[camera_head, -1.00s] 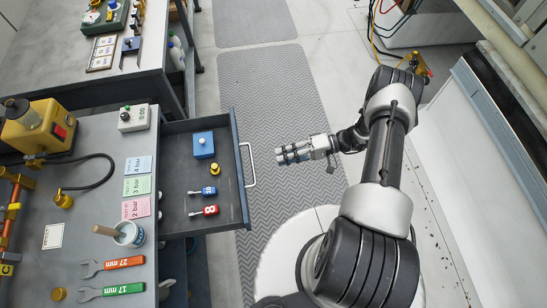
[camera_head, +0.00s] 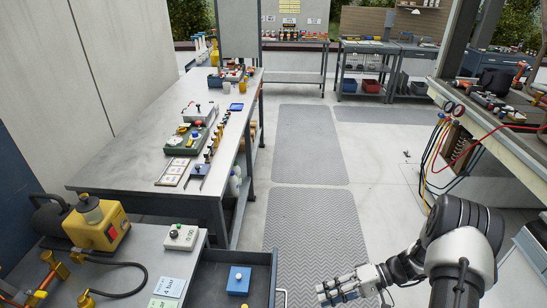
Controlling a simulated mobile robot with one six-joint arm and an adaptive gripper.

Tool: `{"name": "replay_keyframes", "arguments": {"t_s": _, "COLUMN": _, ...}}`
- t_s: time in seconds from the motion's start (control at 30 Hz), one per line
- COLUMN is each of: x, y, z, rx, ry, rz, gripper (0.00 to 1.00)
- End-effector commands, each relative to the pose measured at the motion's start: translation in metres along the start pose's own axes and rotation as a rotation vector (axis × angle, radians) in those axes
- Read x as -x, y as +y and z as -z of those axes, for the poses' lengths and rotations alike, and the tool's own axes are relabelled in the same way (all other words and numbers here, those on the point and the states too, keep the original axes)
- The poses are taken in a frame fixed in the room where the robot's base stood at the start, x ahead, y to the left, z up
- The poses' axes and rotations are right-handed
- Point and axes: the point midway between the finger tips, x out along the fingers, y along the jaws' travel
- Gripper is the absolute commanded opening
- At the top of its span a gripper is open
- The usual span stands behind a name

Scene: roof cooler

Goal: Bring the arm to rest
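My gripper (camera_head: 326,292) is at the bottom of the head view, right of the open drawer (camera_head: 262,261), over the grey floor mat. It points left and appears empty. The gap between its fingers is too small in the picture to tell whether it is open or shut. My arm is bent, with its dark and silver links at the lower right; its lower part is cut off by the frame.
A blue box (camera_head: 238,280) lies in the drawer. The near bench holds a yellow pump (camera_head: 97,226) and a white button box (camera_head: 181,238). A long grey table (camera_head: 141,167) stands behind. Hoses (camera_head: 433,150) hang at right. The mat aisle (camera_head: 308,145) is clear.

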Motion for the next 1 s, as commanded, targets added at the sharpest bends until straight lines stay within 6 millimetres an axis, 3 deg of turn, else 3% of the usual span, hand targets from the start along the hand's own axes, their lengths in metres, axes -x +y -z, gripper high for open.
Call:
{"name": "replay_keyframes", "arguments": {"t_s": 0.03, "x": 0.009, "y": -0.025, "z": 0.001, "rx": 0.007, "ry": -0.029, "rz": -0.058, "gripper": 0.18}}
{"name": "replay_keyframes", "arguments": {"t_s": 0.1, "x": 0.018, "y": -0.052, "z": -0.003, "rx": 0.002, "ry": -0.063, "rz": -0.134, "gripper": 0.18}}
{"name": "replay_keyframes", "arguments": {"t_s": 0.27, "x": 0.034, "y": -0.113, "z": -0.017, "rx": -0.002, "ry": -0.11, "rz": -0.315, "gripper": 0.18}}
{"name": "replay_keyframes", "arguments": {"t_s": 0.5, "x": 0.052, "y": -0.191, "z": -0.056, "rx": 0.013, "ry": -0.102, "rz": -0.588, "gripper": 0.18}}
{"name": "replay_keyframes", "arguments": {"t_s": 0.8, "x": 0.069, "y": -0.259, "z": -0.12, "rx": 0.068, "ry": 0.039, "rz": -0.893, "gripper": 0.18}}
{"name": "replay_keyframes", "arguments": {"t_s": 1.0, "x": 0.079, "y": -0.283, "z": -0.164, "rx": 0.128, "ry": 0.205, "rz": -1.046, "gripper": 0.18}}
